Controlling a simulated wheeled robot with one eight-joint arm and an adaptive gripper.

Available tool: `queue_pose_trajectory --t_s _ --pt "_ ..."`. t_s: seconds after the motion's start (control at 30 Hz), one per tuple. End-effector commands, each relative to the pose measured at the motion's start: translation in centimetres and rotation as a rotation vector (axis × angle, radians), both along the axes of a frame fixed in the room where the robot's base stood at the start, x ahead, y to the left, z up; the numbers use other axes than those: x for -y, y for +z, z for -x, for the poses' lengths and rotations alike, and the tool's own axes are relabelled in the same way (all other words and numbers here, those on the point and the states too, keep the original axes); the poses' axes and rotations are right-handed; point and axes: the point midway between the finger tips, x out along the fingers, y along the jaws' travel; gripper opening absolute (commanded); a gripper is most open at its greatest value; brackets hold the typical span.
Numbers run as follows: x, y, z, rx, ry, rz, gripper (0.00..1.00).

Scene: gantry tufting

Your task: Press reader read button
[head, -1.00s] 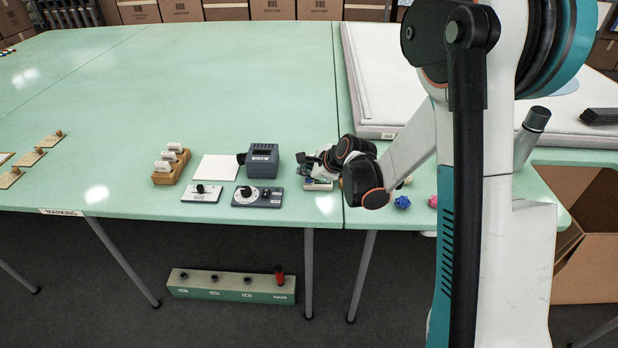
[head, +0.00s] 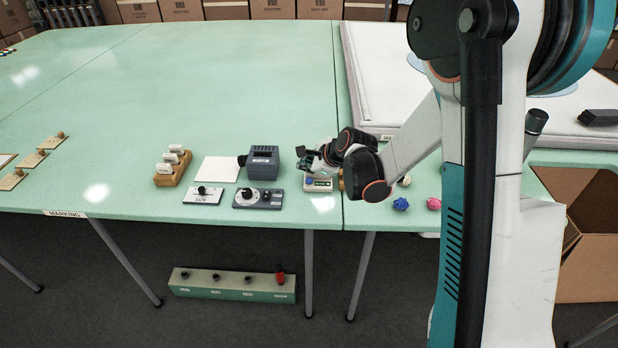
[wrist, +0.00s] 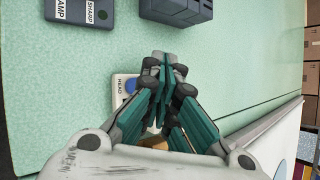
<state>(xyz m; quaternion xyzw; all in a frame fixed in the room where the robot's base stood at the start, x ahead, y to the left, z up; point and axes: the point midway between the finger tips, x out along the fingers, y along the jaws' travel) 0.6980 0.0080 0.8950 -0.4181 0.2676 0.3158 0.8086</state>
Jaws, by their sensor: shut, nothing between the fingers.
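The reader (head: 320,186) is a small pale box near the table's front edge, just left of the table seam. Its round blue button (wrist: 131,85) shows in the wrist view beside a label (wrist: 119,86) that seems to say READ. The button also shows at the reader's left end in the head view (head: 309,181). My gripper (head: 303,158) is shut and empty, above and behind the reader. In the wrist view my gripper (wrist: 166,62) reaches past the button on its right side and covers much of the reader. They look apart.
A dark grey device (head: 263,165) and a dial panel (head: 258,197) stand to the left. A wooden rack (head: 172,170) with white pieces is farther left. Blue (head: 401,204) and pink (head: 433,203) balls lie to the right.

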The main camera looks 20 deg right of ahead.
Motion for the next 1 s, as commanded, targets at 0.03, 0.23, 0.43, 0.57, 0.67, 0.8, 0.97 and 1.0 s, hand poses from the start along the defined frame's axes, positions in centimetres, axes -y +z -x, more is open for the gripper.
queue_pose_trajectory --t_s 0.03,0.23,0.43,0.57,0.67,0.8,0.97,1.0 --pt "0.0 0.8 0.0 0.0 0.0 0.0 0.0" --pt "0.0 2.7 0.0 0.0 0.0 0.0 0.0" --pt "0.0 3.8 0.0 0.0 0.0 0.0 0.0" --pt "0.0 3.7 0.0 0.0 0.0 0.0 0.0" --pt "0.0 3.6 0.0 0.0 0.0 0.0 0.0" --pt "0.0 3.6 0.0 0.0 0.0 0.0 0.0" --pt "0.0 3.6 0.0 0.0 0.0 0.0 0.0" --pt "0.0 3.6 0.0 0.0 0.0 0.0 0.0"
